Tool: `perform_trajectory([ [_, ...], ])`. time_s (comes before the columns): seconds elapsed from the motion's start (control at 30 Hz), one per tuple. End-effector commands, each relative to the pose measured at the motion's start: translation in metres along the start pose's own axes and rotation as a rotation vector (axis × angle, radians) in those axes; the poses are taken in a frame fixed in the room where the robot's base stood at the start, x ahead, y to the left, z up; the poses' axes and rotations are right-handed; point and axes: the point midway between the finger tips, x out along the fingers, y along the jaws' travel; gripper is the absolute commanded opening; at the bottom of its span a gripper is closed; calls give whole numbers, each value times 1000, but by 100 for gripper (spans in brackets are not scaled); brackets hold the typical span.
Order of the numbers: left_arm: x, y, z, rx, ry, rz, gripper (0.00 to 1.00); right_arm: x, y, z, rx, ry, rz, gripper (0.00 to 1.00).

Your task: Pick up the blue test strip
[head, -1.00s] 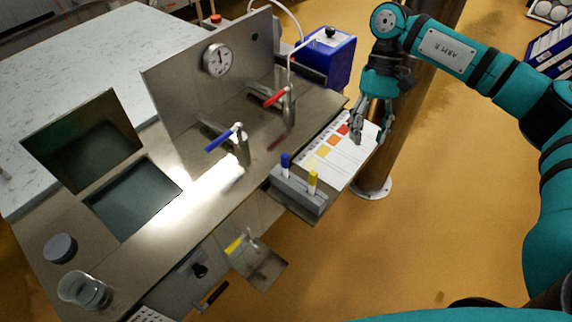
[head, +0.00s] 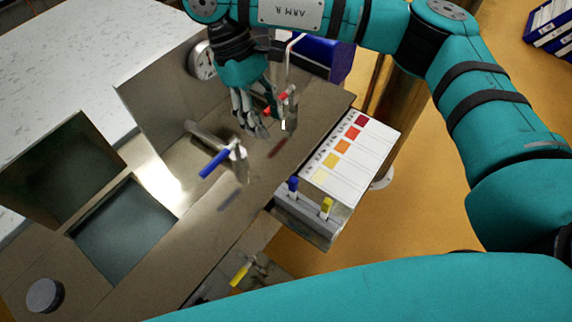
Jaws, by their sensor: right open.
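The blue test strip (head: 293,185) stands upright in a grey holder (head: 308,221), only its blue top showing. A yellow-topped strip (head: 326,206) stands beside it to the right in the same holder. My right gripper (head: 264,126) is open and empty, fingers pointing down over the steel sink unit. It is up and left of the blue strip, apart from it, and overlaps the red-handled tap in the view. My left gripper is not in view.
A colour chart (head: 375,137) lies behind the holder. A blue-handled tap (head: 217,163) and a red-handled tap (head: 279,102) stick up from the steel unit. A dark open basin (head: 125,230) and a round grey lid (head: 45,295) are at left.

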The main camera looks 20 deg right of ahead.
Motion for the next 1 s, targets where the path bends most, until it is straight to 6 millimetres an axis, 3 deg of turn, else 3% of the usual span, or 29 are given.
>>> perform_trajectory([
  [0.13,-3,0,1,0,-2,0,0,22,-2,1,-5,-6,-4,42],
  [0.33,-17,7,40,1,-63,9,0,63,-1,2,-2,-6,-3,42],
  [0.47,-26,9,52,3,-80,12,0,90,-1,3,-1,-4,-2,42],
  [0.6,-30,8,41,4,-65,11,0,111,-2,2,-2,-3,-2,42],
  [0.8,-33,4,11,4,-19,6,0,123,-2,2,-1,-2,-2,42],
  [1.0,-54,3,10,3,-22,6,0,150,-6,8,-1,-5,-2,42],
])
